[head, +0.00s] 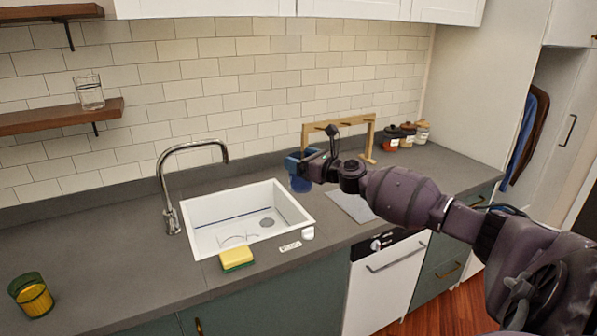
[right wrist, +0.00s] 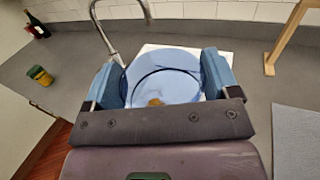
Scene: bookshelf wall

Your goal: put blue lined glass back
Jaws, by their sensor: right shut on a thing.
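A see-through blue glass (right wrist: 165,82) with a darker blue rim is between the two blue finger pads of my right gripper (right wrist: 163,90) in the right wrist view. The gripper is shut on it. In the head view, the right gripper (head: 304,166) holds the glass (head: 299,181) above the counter, beyond the sink's right back corner. The fingers cover part of the glass there. A clear glass (head: 89,92) stands on the lower wooden shelf (head: 50,121) at the left wall. My left gripper is not in view.
The white sink (head: 210,235) and curved faucet (head: 168,190) are left of the gripper. A wooden rack (head: 371,140) and several lidded jars (head: 407,134) stand behind. A sponge (head: 236,259) and yellow-green glass (head: 31,295) are on the counter (head: 110,265). The left counter has free room.

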